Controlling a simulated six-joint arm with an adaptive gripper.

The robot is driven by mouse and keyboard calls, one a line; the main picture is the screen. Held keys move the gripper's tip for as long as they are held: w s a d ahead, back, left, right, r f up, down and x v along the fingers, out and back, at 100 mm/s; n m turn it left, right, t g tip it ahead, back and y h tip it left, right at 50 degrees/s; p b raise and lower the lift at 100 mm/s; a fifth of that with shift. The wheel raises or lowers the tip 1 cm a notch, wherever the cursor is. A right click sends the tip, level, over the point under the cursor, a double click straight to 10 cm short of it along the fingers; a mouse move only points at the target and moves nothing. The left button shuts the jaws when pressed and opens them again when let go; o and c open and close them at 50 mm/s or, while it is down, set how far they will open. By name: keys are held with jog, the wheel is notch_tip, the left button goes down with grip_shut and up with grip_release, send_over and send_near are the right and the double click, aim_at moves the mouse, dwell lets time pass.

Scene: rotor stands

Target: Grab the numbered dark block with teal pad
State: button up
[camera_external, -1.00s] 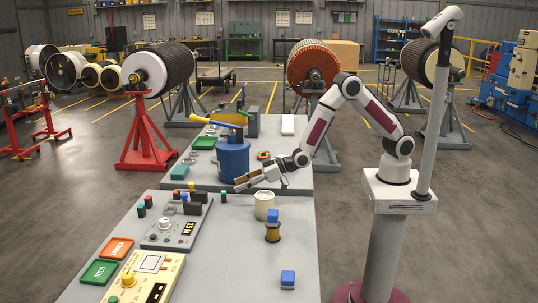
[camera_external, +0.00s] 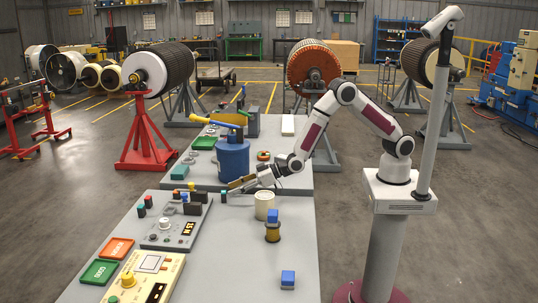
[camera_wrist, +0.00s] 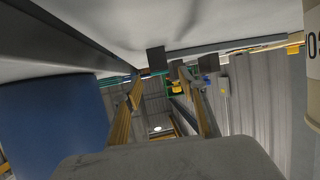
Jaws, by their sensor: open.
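A small dark block with a teal top (camera_external: 223,196) stands on the grey bench near the near table's far edge; its number is too small to read. In the wrist view, which looks upside down, a dark block with teal beside it (camera_wrist: 156,60) shows beyond and between my fingertips. My gripper (camera_external: 233,188) is low over the bench, just right of the block, its fingers pointing left toward it. The gripper is open and empty; its fingers (camera_wrist: 161,76) are spread. I cannot tell the exact gap to the block.
A blue cylinder (camera_external: 232,160) stands close behind my gripper, and a cream cup (camera_external: 264,205) stands to its right. Other small blocks (camera_external: 142,210) and a control box (camera_external: 172,230) are at left.

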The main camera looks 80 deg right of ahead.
aim_at(223, 191)
jog(key=shift+w, duration=0.1)
dwell(0.3)
jog(key=shift+x, duration=2.6)
jog(key=shift+f, duration=0.15)
grip_shut()
